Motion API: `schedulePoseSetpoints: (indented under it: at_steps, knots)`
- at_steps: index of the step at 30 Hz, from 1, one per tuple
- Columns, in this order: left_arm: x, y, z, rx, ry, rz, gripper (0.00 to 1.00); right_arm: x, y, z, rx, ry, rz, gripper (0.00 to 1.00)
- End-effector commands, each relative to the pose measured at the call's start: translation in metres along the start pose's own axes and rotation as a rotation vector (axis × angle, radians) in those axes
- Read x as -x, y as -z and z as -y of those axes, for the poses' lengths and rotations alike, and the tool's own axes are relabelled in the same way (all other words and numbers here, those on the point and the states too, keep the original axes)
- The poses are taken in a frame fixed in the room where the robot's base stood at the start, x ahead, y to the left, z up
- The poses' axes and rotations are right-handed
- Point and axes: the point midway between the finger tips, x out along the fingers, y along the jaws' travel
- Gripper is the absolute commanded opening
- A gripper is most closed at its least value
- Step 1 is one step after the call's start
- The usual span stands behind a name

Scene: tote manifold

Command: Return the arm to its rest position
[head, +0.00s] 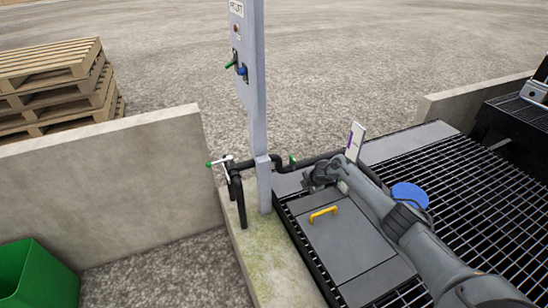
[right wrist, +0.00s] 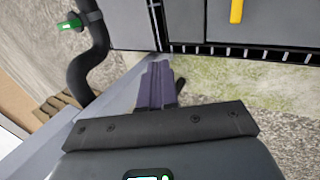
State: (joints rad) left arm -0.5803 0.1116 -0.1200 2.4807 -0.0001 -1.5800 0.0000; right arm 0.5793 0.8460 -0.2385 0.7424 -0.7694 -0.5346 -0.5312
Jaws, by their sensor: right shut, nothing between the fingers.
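My right arm (head: 405,225) reaches in from the lower right of the head view, over the grating. Its gripper (head: 312,180) is just right of the grey post (head: 262,140), above the grey plate with the yellow handle (head: 323,214). In the right wrist view the gripper's fingers (right wrist: 158,85) are together and hold nothing. I cannot tell from these frames whether the gripper touches anything. My left gripper is in neither view.
Dark pipes with green-handled valves (head: 210,163) run beside the post. A white upright tag (head: 355,142) and a blue disc (head: 410,195) are near the arm. Concrete walls (head: 120,170), a green bin (head: 38,275) and stacked pallets (head: 55,80) stand left. Open gravel lies behind.

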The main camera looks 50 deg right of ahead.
Motion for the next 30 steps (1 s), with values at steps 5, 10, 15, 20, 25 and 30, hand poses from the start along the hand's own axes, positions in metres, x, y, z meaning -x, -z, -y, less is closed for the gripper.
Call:
schedulePoseSetpoints:
  at_steps: [5, 10, 15, 20, 25, 30]
  knots:
    - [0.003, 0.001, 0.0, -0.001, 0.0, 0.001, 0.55, -0.002, 0.018, 0.007, 0.012, 0.004, 0.0, 0.0]
    - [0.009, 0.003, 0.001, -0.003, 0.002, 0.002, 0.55, -0.011, 0.081, 0.042, 0.027, 0.006, 0.0, 0.0]
    - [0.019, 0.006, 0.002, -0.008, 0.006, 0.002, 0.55, 0.001, 0.174, 0.112, -0.019, 0.009, -0.016, 0.0]
    - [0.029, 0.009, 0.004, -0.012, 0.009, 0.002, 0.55, 0.051, 0.251, 0.189, -0.17, 0.029, -0.046, 0.0]
    - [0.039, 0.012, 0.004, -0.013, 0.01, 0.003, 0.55, 0.135, 0.296, 0.257, -0.417, 0.09, -0.066, 0.0]
    - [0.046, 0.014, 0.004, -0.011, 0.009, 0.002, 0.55, 0.213, 0.306, 0.298, -0.656, 0.165, -0.06, 0.0]
